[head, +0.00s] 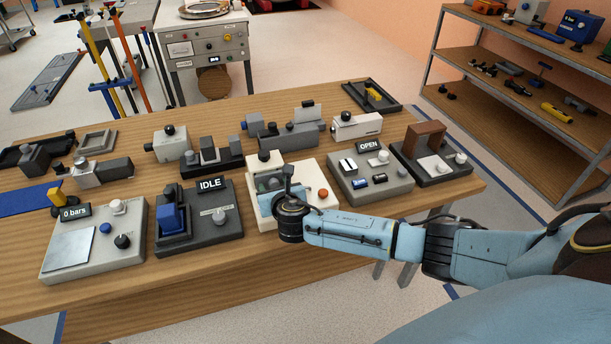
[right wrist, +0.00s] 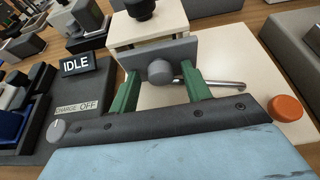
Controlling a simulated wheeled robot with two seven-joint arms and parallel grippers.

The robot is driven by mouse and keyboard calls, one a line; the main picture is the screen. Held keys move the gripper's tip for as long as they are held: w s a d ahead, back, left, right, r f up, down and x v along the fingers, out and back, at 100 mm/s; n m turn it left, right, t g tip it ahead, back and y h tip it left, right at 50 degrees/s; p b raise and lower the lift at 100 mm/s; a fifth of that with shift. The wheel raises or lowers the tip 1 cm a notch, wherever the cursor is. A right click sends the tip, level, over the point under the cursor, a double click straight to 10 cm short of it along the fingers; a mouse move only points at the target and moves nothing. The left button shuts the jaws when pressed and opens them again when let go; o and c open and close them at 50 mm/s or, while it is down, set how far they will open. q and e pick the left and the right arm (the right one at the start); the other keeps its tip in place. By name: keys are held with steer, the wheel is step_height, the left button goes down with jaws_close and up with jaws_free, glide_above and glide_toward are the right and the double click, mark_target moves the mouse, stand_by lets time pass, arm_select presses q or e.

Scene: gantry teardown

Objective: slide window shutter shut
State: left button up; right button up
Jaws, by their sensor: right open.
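The cream device (head: 328,208) stands at the front middle of the table, and its base also shows in the right wrist view (right wrist: 235,60). On it is an upright grey plate (right wrist: 182,50) with a round grey knob (right wrist: 160,72), which looks like the window shutter. My right gripper (head: 287,188) is over this device and partly hides it in the head view. In the right wrist view its green fingers (right wrist: 160,92) are apart, one on each side of the knob. I cannot tell whether they touch the plate. My left gripper is not in view.
An orange button (right wrist: 287,107) and a metal rod (right wrist: 212,84) are on the cream device. The dark IDLE panel (head: 228,228) stands close on the left, the grey OPEN panel (head: 390,188) on the right. Several fixtures line the table behind.

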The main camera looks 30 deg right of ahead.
steer(key=shift+w+d+r, duration=0.35)
steer(key=shift+d, duration=0.2)
steer(key=s+p, duration=0.2)
steer(key=a+p, duration=0.1)
steer(key=shift+s+f, duration=0.35)
steer(key=shift+s, duration=0.05)
steer(key=s+p, duration=0.1)
steer(key=s, duration=0.1)
steer(key=s+a, duration=0.1)
steer(key=s, duration=0.1)
steer(key=shift+p, duration=0.4)
steer(key=shift+s+a+f, duration=0.1)
steer(key=shift+s, duration=0.2)
steer(key=shift+a, duration=0.1)
